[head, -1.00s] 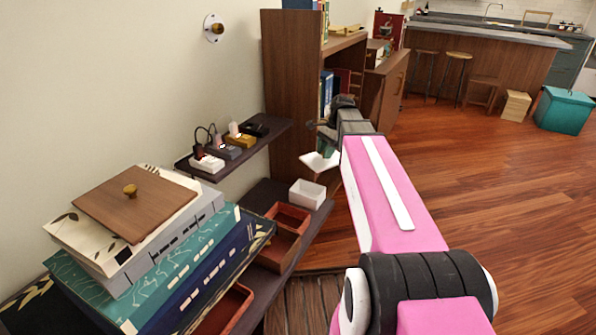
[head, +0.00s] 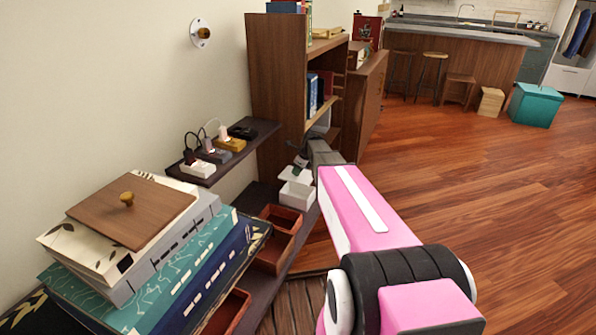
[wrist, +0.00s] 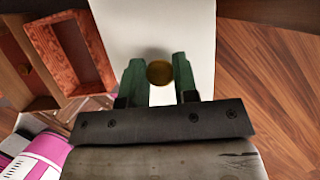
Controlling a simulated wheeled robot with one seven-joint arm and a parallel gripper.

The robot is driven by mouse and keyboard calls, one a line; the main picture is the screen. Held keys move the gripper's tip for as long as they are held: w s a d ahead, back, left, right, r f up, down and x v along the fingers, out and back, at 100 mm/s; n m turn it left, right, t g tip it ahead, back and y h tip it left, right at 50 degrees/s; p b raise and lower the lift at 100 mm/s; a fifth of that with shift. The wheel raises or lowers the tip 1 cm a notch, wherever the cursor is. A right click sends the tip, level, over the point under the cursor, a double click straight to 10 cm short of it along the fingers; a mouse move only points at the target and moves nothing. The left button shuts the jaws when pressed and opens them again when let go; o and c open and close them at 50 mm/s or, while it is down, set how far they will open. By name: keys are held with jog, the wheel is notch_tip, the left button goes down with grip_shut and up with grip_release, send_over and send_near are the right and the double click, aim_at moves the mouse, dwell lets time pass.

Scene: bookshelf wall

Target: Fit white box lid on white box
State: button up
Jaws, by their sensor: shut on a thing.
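The white box (head: 296,195) is open-topped and stands near the end of the low dark shelf in the head view. The white box lid (head: 294,174) appears just above and behind the box's rim; I cannot tell whether they touch. My gripper (head: 302,162) is small and partly hidden by my arm there. In the wrist view my gripper (wrist: 160,76) has its green fingers on either side of the lid's round brass knob (wrist: 160,72), shut on it. The white lid (wrist: 150,25) spreads beneath the fingers, and the box is not visible below it.
Open reddish-brown trays (head: 278,238) lie on the low shelf next to the box. A narrow wall shelf (head: 228,152) with plugs and sockets is above. A tall wooden bookcase (head: 277,90) stands behind. Stacked large books (head: 150,262) fill the near left. Open floor is at right.

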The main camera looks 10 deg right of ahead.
aim_at(302, 176)
jog(key=shift+f, duration=2.9)
jog(key=shift+f, duration=1.05)
jog(key=o, duration=1.1)
jog(key=shift+c, duration=0.2)
jog(key=shift+r, duration=0.15)
jog(key=v, duration=1)
jog(key=shift+s+d+r, duration=0.1)
jog(key=shift+r, duration=0.15)
